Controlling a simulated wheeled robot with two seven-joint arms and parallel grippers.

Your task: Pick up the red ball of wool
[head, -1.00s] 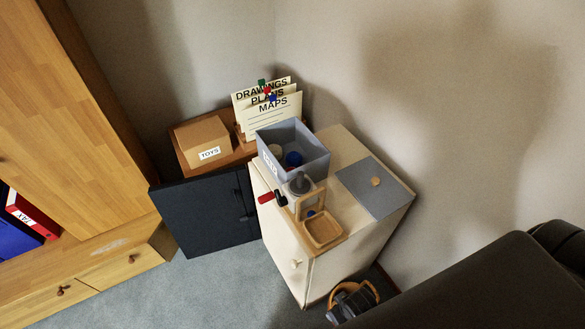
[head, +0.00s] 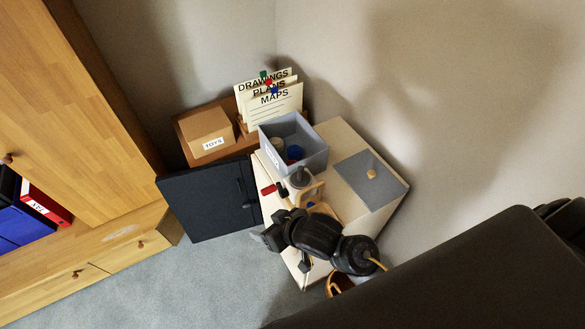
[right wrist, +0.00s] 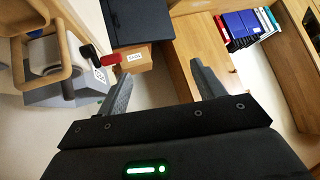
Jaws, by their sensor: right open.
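I cannot make out a red ball of wool in either view. My right gripper (head: 266,238) is in front of the cabinet's left side, below the bin in the picture. In the right wrist view its two fingers (right wrist: 161,72) are apart with nothing between them. My left gripper is not in view.
A mill with a red-handled crank (head: 268,190) stands in front of the bin and also shows in the right wrist view (right wrist: 108,60). A grey panel with a knob (head: 371,190) lies on the cabinet. A dark door (head: 208,205) stands open. A toys box (head: 207,132) is behind.

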